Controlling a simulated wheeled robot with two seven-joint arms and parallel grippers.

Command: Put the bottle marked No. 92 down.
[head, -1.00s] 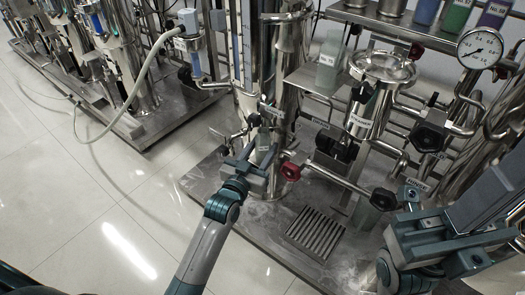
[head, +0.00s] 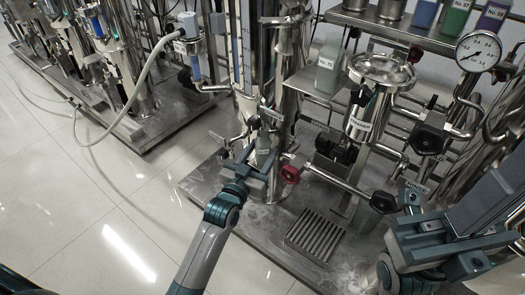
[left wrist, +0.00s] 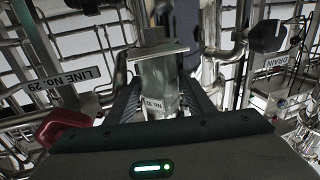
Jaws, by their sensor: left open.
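The bottle marked No. 92 is a clear, pale grey-green bottle with a flat square end and a small white label. In the left wrist view the bottle (left wrist: 160,76) is between the two fingers of my left gripper (left wrist: 163,100). In the head view my left gripper (head: 252,160) is open around the bottle (head: 263,143), beside the tall steel column. What bears the bottle from below is hidden.
A red valve handle (head: 291,174) is close right of my left gripper. Another bottle, No. 75 (head: 327,68), stands on a steel shelf behind. Pipes, a vessel (head: 367,108) and a gauge (head: 479,51) crowd the right. The skid's drain grate (head: 315,235) is bare.

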